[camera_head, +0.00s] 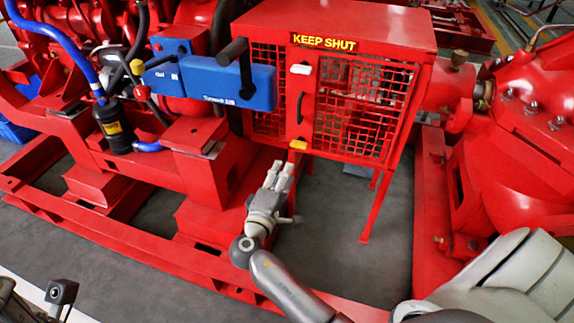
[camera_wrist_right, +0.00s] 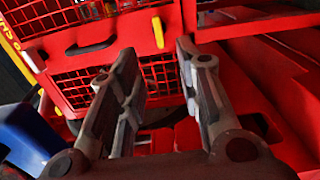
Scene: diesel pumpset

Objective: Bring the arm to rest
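My right arm (camera_head: 285,287) reaches in from the bottom of the head view. Its grey gripper (camera_head: 279,168) is in front of and below the red mesh cabinet (camera_head: 350,25). In the right wrist view, the two fingers of this gripper (camera_wrist_right: 157,55) stand apart with nothing between them. The mesh door with its black handle (camera_wrist_right: 91,46) and yellow latch (camera_wrist_right: 158,32) lies beyond the fingertips. No contact with the door can be made out. My left gripper's fingers are not visible.
The cabinet carries a KEEP SHUT sign (camera_head: 324,42) and a white latch (camera_head: 301,69). Blue boxes (camera_head: 229,82) and a blue hose (camera_head: 65,42) are to its left. Red pump parts (camera_head: 520,140) crowd the right. Grey floor (camera_head: 340,262) shows between red frame beams.

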